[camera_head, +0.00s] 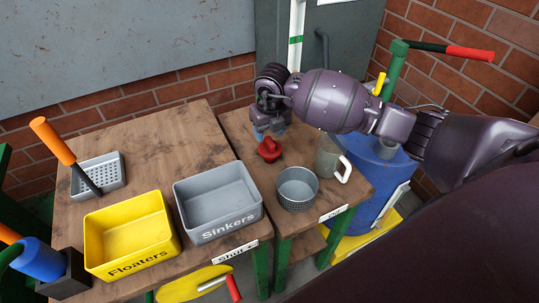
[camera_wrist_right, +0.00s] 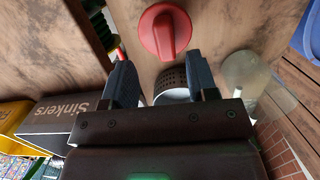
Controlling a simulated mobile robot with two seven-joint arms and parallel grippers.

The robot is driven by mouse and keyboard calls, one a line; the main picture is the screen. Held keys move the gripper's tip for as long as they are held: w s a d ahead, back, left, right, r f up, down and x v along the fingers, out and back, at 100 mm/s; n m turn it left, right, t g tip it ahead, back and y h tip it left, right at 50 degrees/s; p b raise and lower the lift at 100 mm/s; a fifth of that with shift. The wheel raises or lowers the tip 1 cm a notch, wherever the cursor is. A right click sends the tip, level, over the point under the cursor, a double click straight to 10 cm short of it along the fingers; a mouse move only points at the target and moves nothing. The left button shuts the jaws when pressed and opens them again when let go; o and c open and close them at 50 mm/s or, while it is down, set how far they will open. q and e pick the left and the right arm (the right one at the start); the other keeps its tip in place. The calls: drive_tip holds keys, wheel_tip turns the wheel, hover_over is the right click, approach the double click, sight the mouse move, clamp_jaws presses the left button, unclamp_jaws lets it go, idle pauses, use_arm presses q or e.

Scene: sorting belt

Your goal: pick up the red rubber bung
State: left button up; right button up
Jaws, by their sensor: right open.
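The red rubber bung (camera_head: 269,150) is a round red piece with a raised ridge across its top. It sits on the wooden table at the right, behind the round mesh cup. In the right wrist view the bung (camera_wrist_right: 165,31) shows whole, just beyond my fingertips and between their lines. My right gripper (camera_head: 271,131) is above and slightly behind the bung, pointing down. In the wrist view its two dark fingers (camera_wrist_right: 160,72) are apart with nothing held between them. My left gripper is not in view.
A grey mesh cup (camera_head: 297,189) and a clear jug (camera_head: 328,157) with a white handle stand close to the bung. The grey Sinkers bin (camera_head: 228,228) and yellow Floaters bin (camera_head: 135,262) are on the left table. A blue drum (camera_head: 372,172) stands right of the tables.

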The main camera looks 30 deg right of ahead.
sight(270, 141)
drive_tip(key=shift+w+d+f+b, duration=0.15)
drive_tip(key=shift+f+b, duration=0.05)
drive_tip(key=shift+f, duration=1.2)
drive_tip(key=shift+w+d+f+b, duration=0.15)
drive_tip(key=shift+f, duration=1.2)
drive_tip(key=shift+r, duration=0.1)
clamp_jaws()
